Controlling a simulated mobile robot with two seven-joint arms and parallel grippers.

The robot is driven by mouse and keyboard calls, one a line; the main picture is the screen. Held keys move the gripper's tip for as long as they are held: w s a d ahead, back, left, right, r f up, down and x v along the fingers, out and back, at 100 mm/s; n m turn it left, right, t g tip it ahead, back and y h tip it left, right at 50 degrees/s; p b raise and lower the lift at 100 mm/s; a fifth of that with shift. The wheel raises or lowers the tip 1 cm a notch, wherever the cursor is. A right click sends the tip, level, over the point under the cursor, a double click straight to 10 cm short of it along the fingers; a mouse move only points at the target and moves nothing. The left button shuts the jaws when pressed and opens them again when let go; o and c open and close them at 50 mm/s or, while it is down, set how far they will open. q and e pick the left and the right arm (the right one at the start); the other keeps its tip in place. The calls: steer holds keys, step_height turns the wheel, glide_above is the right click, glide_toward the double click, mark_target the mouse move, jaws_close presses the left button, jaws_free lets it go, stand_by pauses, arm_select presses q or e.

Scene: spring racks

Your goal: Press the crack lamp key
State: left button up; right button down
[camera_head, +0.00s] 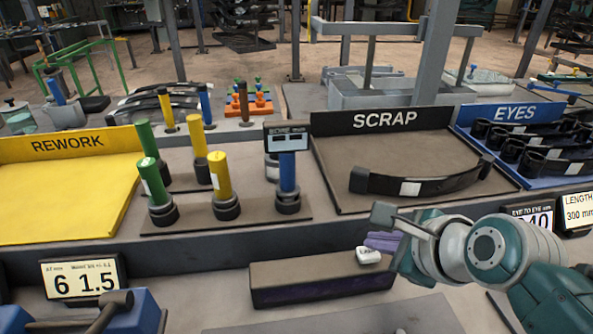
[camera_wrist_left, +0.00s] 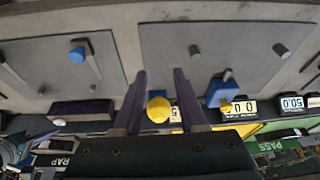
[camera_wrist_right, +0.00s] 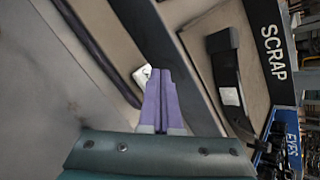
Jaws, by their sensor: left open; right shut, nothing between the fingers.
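A small white key-like block (camera_head: 368,255) with a dark mark sits by the right end of a long dark bar-shaped box; I cannot read its label, so I cannot be sure it is the crack lamp key. My right gripper (camera_head: 382,242) is shut and empty, its purple fingertips right beside the block. In the right wrist view the block (camera_wrist_right: 142,75) shows just left of the shut fingertips (camera_wrist_right: 157,72); I cannot tell whether they touch. My left gripper (camera_wrist_left: 158,73) is open, with nothing held; a yellow knob (camera_wrist_left: 158,109) shows between its fingers.
The long dark box (camera_head: 320,281) lies on the bench front. Behind are the yellow REWORK tray (camera_head: 70,190), a board with coloured posts (camera_head: 220,175), the SCRAP tray (camera_head: 400,150) and the blue EYES tray (camera_head: 510,115). A blue fixture (camera_head: 130,312) stands at front left.

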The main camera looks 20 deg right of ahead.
steer(key=shift+r+p, duration=3.1)
steer(key=shift+p, duration=0.5)
steer(key=shift+f, duration=0.1)
steer(key=n, duration=0.1)
steer(key=n+g, duration=0.3)
steer(key=n, duration=1.2)
glide_toward(374, 257)
steer(key=s+a+r, duration=0.2)
steer(key=s+r, duration=0.2)
steer(key=r, duration=0.1)
steer(key=s+a+r+n+g, duration=0.1)
steer(key=s+a+r+n, duration=0.1)
steer(key=s+n, duration=0.4)
steer(key=s+a+r+n+g, duration=0.2)
steer(key=s+r+n, duration=0.1)
steer(key=s+n, duration=0.3)
step_height(374, 257, up, 30)
steer(key=w+n+p, duration=0.1)
steer(key=p, duration=2.9)
steer(key=shift+w+y, duration=0.2)
steer(key=shift+y, duration=0.1)
